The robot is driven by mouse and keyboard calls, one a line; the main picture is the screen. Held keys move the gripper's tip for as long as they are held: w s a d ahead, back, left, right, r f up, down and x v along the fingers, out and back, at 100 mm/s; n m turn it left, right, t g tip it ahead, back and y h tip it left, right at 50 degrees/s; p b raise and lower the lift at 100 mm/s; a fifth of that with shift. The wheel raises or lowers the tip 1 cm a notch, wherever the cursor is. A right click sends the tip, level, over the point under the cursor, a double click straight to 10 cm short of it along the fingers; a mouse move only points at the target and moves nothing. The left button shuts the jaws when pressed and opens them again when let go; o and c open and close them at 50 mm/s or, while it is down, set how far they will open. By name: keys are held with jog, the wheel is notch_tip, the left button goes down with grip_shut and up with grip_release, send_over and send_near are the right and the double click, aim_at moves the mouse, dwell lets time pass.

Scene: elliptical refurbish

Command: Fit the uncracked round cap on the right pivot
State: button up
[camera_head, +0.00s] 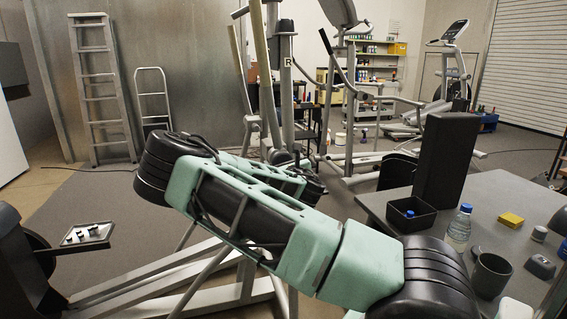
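My arm fills the middle of the view, teal and black, folded back over itself. My gripper cannot be made out; the arm's far end is hidden behind its nearer links. An elliptical trainer stands behind it, with an upright post bearing a white "R" label (288,61). A dark pivot hub (285,27) shows on that post above the label; whether a cap is on it is too small to tell. A small grey tray (101,239) at the left holds several small light and dark pieces. No round cap, cracked or uncracked, can be picked out with certainty.
A grey table (470,205) at the right carries a black bin (425,218), water bottle (459,229), dark cup (491,274), yellow block (510,220) and tall black box (446,160). Grey frame rails (165,285) lie low at left. A ladder (101,95) leans behind.

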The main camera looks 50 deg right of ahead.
jog(key=shift+s, duration=0.1)
jog(key=p+v, duration=1.4)
jog(key=v, duration=0.3)
jog(key=shift+s, duration=0.1)
jog(key=shift+f+m, duration=0.1)
jog(key=shift+m, duration=0.2)
dwell(0.4)
